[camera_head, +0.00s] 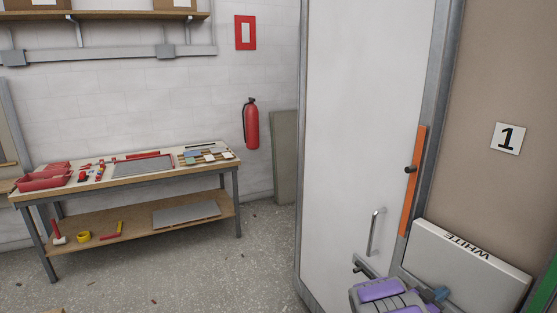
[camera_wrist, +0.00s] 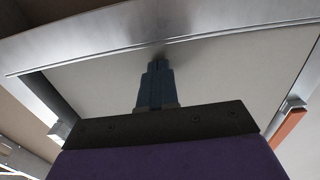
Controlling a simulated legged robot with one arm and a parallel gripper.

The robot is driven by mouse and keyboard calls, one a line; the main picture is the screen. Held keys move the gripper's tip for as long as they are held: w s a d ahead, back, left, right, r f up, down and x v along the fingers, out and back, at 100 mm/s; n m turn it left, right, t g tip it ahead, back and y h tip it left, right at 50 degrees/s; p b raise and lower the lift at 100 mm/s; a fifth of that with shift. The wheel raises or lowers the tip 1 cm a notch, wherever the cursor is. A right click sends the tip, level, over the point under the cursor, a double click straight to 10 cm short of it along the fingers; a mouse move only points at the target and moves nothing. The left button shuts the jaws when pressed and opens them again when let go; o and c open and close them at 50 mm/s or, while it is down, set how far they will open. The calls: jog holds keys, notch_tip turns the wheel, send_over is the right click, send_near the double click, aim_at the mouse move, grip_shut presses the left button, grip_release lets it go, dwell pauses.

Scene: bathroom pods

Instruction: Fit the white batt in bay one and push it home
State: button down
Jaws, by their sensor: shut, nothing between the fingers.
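The white batt (camera_head: 470,262) is at the lower right of the head view, a thick pale slab with "WHITE" on its top edge. It stands below the "1" sign (camera_head: 508,138) of bay one, beside a metal stud (camera_head: 432,90). Its lower part is out of frame, and its depth in the bay is unclear. My gripper (camera_head: 442,293) is shut and empty, in front of the batt's broad face. In the wrist view its blue fingers (camera_wrist: 155,80) point at a pale flat face (camera_wrist: 220,80) between metal channels; contact cannot be told.
An orange strip (camera_head: 413,185) with a dark knob runs along the stud. A white door (camera_head: 360,100) with a metal handle (camera_head: 376,232) stands left of it. A workbench (camera_head: 130,175) with tools and a red extinguisher (camera_head: 251,125) are further left. Floor between is mostly clear.

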jog(key=shift+w+d, duration=0.15)
jog(key=shift+d, duration=0.25)
jog(key=v, duration=0.6)
jog(key=shift+p, duration=0.4)
jog(key=shift+w, duration=0.1)
